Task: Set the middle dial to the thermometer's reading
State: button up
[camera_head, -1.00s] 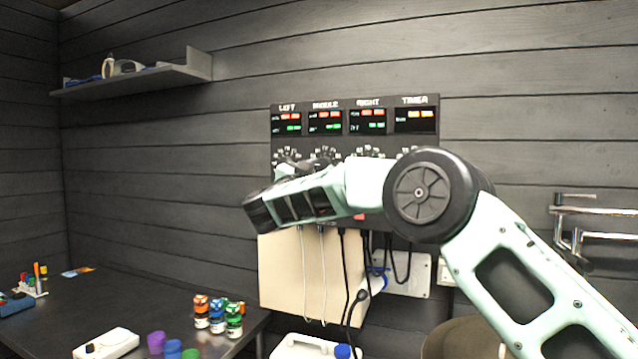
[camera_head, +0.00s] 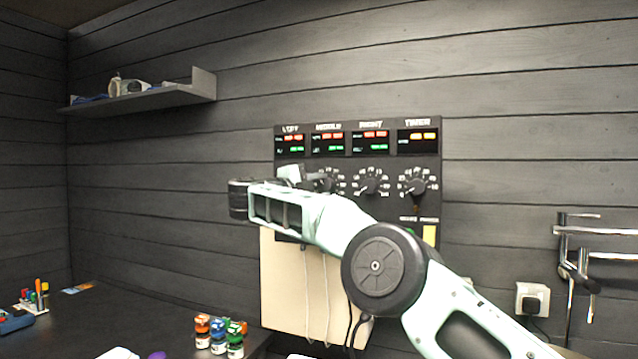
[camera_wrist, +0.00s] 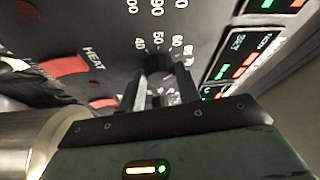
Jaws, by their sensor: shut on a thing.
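The control panel (camera_head: 355,160) on the wall has displays headed left, middle, right and timer, with dials below them. My gripper (camera_wrist: 158,78) is shut on a dark knob (camera_wrist: 158,62) in the wrist view, with a finger on each side. Numbers from 40 to 70 show around this knob. In the head view the middle dial (camera_head: 328,180) is partly hidden by my wrist, and the left dial is mostly hidden. The middle display (camera_head: 327,142) is lit red and green, too small to read surely. I cannot make out a thermometer.
The right dial (camera_head: 371,183) and timer dial (camera_head: 412,186) show clear of my arm. Red heat switches (camera_wrist: 65,68) lie beside the gripped knob. Cables hang below the panel. A dark table (camera_head: 130,310) with small bottles (camera_head: 218,335) stands at lower left.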

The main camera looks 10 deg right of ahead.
jog(key=m+y+p, duration=0.1)
jog(key=m, duration=0.2)
jog(key=shift+r+g, duration=0.15)
jog(key=shift+g, duration=0.25)
jog(key=shift+r+m+y, duration=0.1)
jog(key=shift+m+y, duration=0.9)
jog(key=shift+m, duration=0.9)
jog(key=o, duration=1)
jog(key=shift+r, duration=0.1)
jog(key=shift+p+v, duration=1.55)
jog(key=shift+v, duration=7.1)
